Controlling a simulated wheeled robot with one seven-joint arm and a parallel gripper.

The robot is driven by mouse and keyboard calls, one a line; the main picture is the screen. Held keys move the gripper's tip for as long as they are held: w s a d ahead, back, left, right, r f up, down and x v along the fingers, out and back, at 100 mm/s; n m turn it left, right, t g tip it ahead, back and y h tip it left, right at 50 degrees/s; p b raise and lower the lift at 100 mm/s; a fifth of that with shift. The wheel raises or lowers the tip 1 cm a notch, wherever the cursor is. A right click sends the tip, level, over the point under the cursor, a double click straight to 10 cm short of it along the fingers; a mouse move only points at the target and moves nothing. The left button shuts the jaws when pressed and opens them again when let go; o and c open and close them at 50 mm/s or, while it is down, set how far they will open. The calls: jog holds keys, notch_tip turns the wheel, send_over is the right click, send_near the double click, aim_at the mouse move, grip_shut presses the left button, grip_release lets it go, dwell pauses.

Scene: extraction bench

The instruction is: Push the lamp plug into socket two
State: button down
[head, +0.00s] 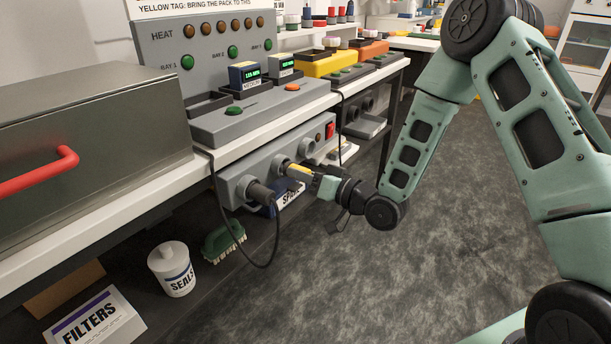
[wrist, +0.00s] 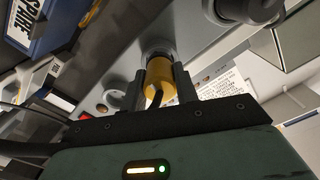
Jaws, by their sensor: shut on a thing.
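A yellow plug (head: 299,171) is between the fingers of my gripper (head: 310,178), which is shut on it in front of the grey socket strip (head: 238,165) under the bench top. In the wrist view the yellow plug (wrist: 161,80) sits between the two dark fingers of my gripper (wrist: 159,90), with a dark cord at its back. Its front end meets a round grey socket (wrist: 157,46); I cannot tell how deep it is in. A dark grey plug (head: 261,193) with a hanging black cord sits in the socket to the left. Another round socket (head: 307,146) is to the right.
A red switch (head: 330,130) is at the strip's right end. A blue box marked SPARE (head: 288,197) lies below the strip. A green brush (head: 223,242) and a white SEALS tub (head: 172,268) are on the lower shelf. The floor to the right is clear.

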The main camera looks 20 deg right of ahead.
jog(key=shift+w+a, duration=0.45)
jog(key=shift+w, duration=0.15)
jog(key=c, duration=1)
grip_release()
jog(key=shift+s+d, duration=0.1)
jog(key=p+v, duration=0.4)
jog(key=v, duration=1.3)
